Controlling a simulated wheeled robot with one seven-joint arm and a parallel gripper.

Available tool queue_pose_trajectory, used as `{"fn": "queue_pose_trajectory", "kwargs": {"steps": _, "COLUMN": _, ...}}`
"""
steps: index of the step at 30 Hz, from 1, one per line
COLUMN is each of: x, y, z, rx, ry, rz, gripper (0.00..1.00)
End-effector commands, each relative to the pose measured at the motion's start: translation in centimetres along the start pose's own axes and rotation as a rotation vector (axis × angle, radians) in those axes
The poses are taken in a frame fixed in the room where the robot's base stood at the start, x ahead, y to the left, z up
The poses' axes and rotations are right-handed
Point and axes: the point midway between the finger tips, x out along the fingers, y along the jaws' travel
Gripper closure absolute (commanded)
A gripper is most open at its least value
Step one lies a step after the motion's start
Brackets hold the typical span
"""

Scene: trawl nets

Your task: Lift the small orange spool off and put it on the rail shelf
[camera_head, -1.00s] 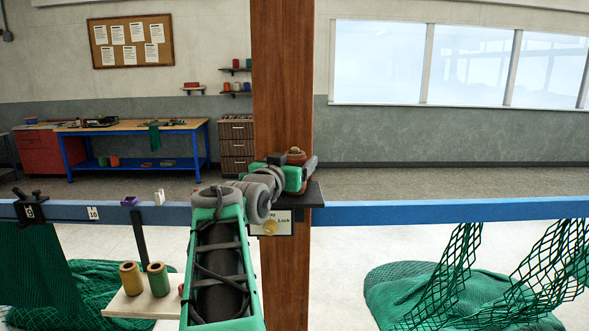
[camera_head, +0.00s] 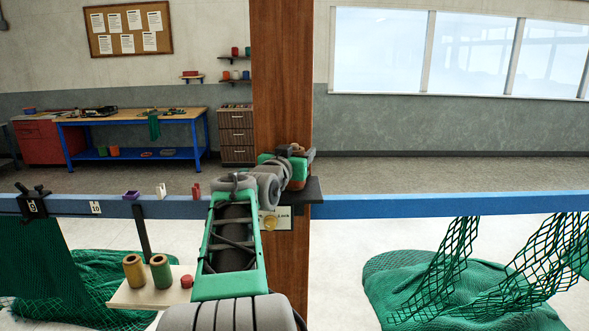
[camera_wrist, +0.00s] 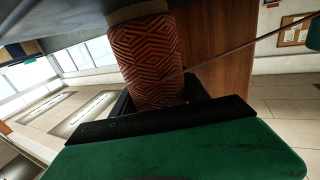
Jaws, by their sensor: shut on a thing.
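The orange spool (camera_wrist: 150,62), with a zigzag thread pattern and a tan end, fills the upper middle of the wrist view. My gripper (camera_wrist: 165,118) is shut on it; its dark jaw edge crosses the spool. In the head view my gripper (camera_head: 297,152) is at the brown post, above the small dark rail shelf (camera_head: 316,189). Only a little of the spool shows there, between parts of my gripper. The spool's tan end is close to a grey surface in the wrist view; I cannot tell whether they touch.
Green nets (camera_head: 440,290) hang below the rail.

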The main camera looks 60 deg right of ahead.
Motion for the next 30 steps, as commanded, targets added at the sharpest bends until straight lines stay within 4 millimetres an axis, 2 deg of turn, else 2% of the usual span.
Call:
{"fn": "queue_pose_trajectory", "kwargs": {"steps": 1, "x": 0.0, "y": 0.0, "z": 0.0, "rx": 0.0, "ry": 0.0, "rz": 0.0, "gripper": 0.66}}
{"fn": "queue_pose_trajectory", "kwargs": {"steps": 11, "x": 0.0, "y": 0.0, "z": -0.1, "rx": 0.001, "ry": 0.001, "rz": 0.0, "gripper": 0.92}}
{"fn": "queue_pose_trajectory", "kwargs": {"steps": 20, "x": 0.0, "y": 0.0, "z": -0.4, "rx": 0.001, "ry": 0.002, "rz": 0.0, "gripper": 0.92}}
{"fn": "queue_pose_trajectory", "kwargs": {"steps": 26, "x": 0.0, "y": 0.0, "z": -2.9, "rx": 0.003, "ry": 0.005, "rz": 0.0, "gripper": 0.92}}
{"fn": "queue_pose_trajectory", "kwargs": {"steps": 30, "x": 0.0, "y": 0.0, "z": -5.9, "rx": 0.003, "ry": 0.005, "rz": 0.0, "gripper": 0.92}}
